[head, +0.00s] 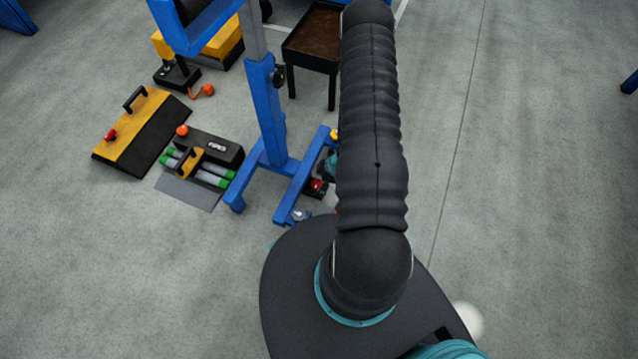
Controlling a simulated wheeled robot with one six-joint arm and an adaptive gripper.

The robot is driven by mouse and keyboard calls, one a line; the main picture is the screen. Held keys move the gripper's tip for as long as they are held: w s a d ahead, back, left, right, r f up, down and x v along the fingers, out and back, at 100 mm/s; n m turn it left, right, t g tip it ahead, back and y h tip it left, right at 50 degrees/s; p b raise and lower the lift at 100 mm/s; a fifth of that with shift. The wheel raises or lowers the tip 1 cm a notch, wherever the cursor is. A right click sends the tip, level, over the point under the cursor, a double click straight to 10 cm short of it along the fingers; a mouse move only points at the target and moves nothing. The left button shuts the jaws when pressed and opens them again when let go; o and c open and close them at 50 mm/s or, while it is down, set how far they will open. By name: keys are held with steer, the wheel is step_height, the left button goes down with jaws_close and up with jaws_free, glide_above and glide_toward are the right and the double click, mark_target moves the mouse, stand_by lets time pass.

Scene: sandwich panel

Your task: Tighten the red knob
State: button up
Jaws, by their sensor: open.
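Several red or orange-red knobs show, and I cannot tell for sure which is the task's. A red knob (111,134) sits on the left end of a yellow and black block with a black handle, at the left. A small red part (316,185) shows low beside the blue stand's foot, close to my arm and partly hidden by it. An orange-red ball knob (182,130) is on the dark device with green-ended tubes. Another orange-red ball (208,89) is farther back. My gripper is hidden behind my dark, ribbed arm, which runs up the middle of the view.
A blue stand (268,115) with splayed feet rises left of my arm. The yellow and black block (155,120) and a grey plate (190,193) lie left of it. A brown-topped, dark-legged tray table (318,35) stands behind. The grey floor at right is clear.

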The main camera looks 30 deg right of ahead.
steer(key=shift+w+f, duration=0.1)
steer(key=shift+f, duration=0.15)
